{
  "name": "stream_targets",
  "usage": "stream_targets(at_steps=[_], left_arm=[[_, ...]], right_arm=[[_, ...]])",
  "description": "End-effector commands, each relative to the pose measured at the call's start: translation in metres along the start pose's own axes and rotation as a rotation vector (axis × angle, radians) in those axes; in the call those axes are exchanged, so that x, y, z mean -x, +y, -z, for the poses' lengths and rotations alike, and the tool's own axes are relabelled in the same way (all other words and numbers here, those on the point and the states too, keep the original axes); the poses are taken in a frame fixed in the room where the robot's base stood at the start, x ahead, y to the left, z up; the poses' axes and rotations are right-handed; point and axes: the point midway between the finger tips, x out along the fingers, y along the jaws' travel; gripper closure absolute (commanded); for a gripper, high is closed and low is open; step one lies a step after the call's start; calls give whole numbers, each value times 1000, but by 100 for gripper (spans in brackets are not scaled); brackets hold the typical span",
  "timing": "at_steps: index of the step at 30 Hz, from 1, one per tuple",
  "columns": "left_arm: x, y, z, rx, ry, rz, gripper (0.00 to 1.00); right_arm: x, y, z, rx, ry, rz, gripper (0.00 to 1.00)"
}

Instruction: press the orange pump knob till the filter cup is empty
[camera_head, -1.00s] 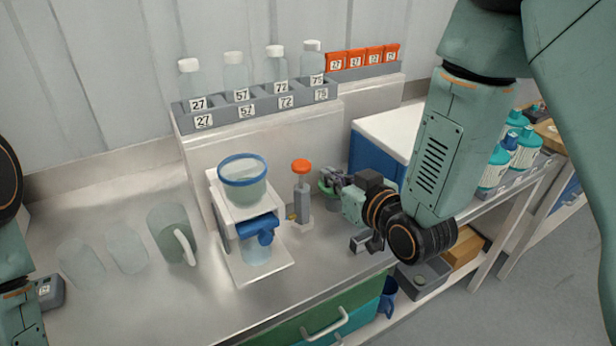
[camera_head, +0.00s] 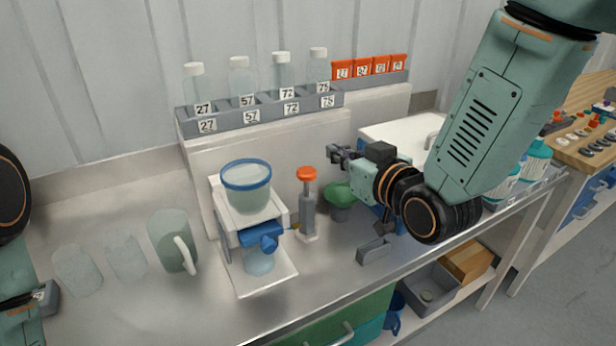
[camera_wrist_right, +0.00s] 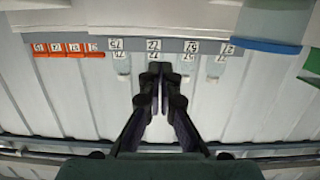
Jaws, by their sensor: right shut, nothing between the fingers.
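The orange pump knob (camera_head: 306,174) sits on top of a grey upright pump (camera_head: 308,212) on the bench. The filter cup (camera_head: 246,188), clear with a blue rim, stands on a white stand (camera_head: 222,222) left of the pump; greenish liquid shows in it. A blue valve and a clear vessel (camera_head: 259,262) are below it. My right gripper (camera_head: 335,153) is shut and empty, up and to the right of the knob, not touching it. In the right wrist view its fingers (camera_wrist_right: 154,72) are together. My left gripper is not clearly visible; only part of my left arm shows.
Numbered bottles (camera_head: 240,78) stand in a grey rack (camera_head: 260,116) behind. Orange labelled packs (camera_head: 370,67) are beside them. A green funnel-like cup (camera_head: 341,196) is just right of the pump. A clear jug (camera_head: 170,238) stands left. The bench front has free room.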

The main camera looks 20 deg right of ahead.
Motion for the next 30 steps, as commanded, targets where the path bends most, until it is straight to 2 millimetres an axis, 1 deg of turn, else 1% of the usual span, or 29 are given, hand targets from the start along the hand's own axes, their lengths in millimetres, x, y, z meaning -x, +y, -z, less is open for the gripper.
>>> stream_targets(at_steps=[1,3,13,17,20,30], left_arm=[[-2,0,0,0,0,0,26],[0,0,0,0,0,0,26],[1,0,0,0,0,0,26],[1,0,0,0,0,0,26],[2,0,0,0,0,0,26],[6,0,0,0,0,0,26]], right_arm=[[3,-1,-7,-6,-30,2,100],[5,-2,-14,-11,-62,5,100],[4,-2,-16,-15,-73,5,100],[-1,-2,-17,-14,-73,5,100],[-14,-2,-18,-10,-73,5,100],[-71,-3,-22,-12,-73,6,100]])
